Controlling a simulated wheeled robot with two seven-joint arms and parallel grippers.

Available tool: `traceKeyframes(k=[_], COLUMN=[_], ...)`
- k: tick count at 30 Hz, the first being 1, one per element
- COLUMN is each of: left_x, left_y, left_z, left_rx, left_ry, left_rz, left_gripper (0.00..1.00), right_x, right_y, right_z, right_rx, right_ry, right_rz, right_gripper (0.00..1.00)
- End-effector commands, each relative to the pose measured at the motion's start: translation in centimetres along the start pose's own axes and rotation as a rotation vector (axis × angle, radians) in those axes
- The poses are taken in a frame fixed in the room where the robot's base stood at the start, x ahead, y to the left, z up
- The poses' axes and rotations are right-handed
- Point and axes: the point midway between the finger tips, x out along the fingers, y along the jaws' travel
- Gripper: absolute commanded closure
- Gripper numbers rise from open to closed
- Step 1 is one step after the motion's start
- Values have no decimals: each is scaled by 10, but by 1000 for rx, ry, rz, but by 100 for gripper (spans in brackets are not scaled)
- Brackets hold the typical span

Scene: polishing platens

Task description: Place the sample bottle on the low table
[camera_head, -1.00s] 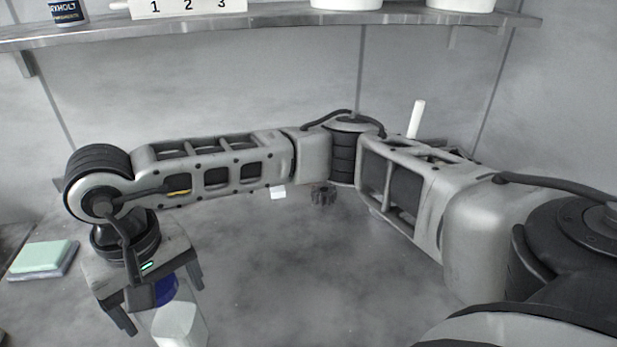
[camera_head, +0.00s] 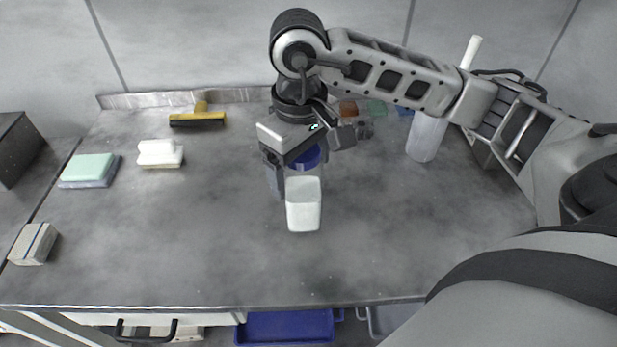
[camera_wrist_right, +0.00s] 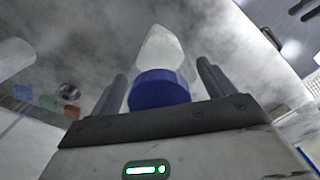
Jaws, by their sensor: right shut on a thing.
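The sample bottle (camera_head: 303,205) has a pale, whitish body and a blue cap. My right gripper (camera_head: 308,164) is shut on it near the cap, and the body sticks out towards the viewer over the grey worktop. In the right wrist view the blue cap (camera_wrist_right: 160,90) sits between the two dark fingers, with the pale body beyond it. I cannot tell whether the bottle touches the worktop. No surface is clearly recognisable as the low table. My left gripper is not in view.
The grey worktop (camera_head: 200,240) is mostly bare in front. A yellow-and-black squeegee (camera_head: 198,117), white blocks (camera_head: 160,154), a green-topped pad (camera_head: 90,170) and a grey block (camera_head: 33,243) lie left. A white cylinder (camera_head: 427,135) stands right. A blue bin (camera_head: 290,326) is below the front edge.

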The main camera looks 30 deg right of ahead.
Motion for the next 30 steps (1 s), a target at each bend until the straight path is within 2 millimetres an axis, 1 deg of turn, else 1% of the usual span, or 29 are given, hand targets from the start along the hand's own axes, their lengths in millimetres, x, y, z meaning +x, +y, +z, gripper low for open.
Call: traceKeyframes(k=[5,7,9,13,22,25,26,27,28,30], left_x=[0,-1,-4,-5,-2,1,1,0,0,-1], left_y=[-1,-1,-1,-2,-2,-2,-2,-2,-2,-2], left_z=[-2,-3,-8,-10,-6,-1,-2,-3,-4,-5], left_rx=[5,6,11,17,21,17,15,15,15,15], left_ry=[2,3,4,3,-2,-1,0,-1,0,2], left_rz=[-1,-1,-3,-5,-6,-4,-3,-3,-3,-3], left_gripper=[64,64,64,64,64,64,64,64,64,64], right_x=[10,18,29,44,48,52,52,50,50,50], right_y=[9,16,14,13,13,13,13,13,13,13], right_z=[2,4,4,3,2,2,2,3,3,3], right_rx=[3,3,1,1,0,0,0,0,0,0], right_ry=[0,-2,-4,0,3,3,1,1,1,1], right_rz=[-1,1,-2,-2,-1,0,0,-1,-1,-1], right_gripper=[64,64,64,64,64,64,16,5,0,0])
